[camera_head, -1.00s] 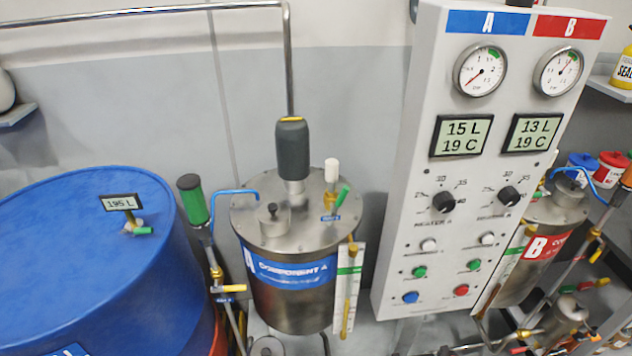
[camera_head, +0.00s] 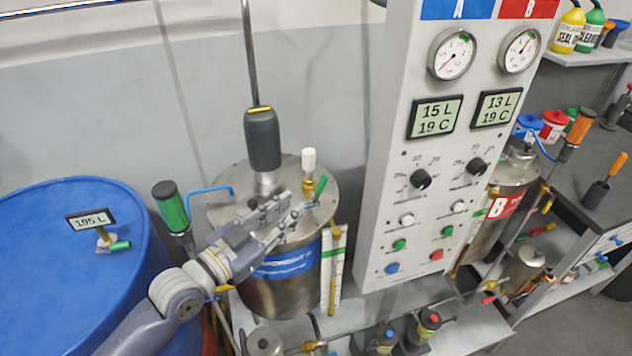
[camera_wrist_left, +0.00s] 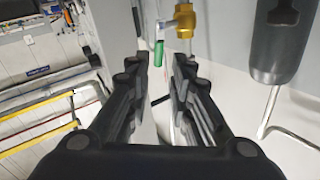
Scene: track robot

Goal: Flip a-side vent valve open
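The A-side vent valve is a brass fitting (camera_head: 308,188) with a green lever (camera_head: 320,186) on the lid of the component A tank (camera_head: 273,291). A white cap (camera_head: 308,160) tops it. The lever leans up and to the right. My left gripper (camera_head: 299,202) is over the lid, just left of the lever. It is open and empty. In the left wrist view its fingers (camera_wrist_left: 160,75) stand apart, with the green lever (camera_wrist_left: 158,52) showing between their tips and the brass fitting (camera_wrist_left: 184,22) beyond. Contact cannot be told. My right gripper is not in view.
A dark grey motor (camera_head: 262,140) rises from the lid behind my gripper. The control panel (camera_head: 385,170) stands close on the right. A blue drum (camera_head: 60,260) and a green-handled pump (camera_head: 170,205) are at left.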

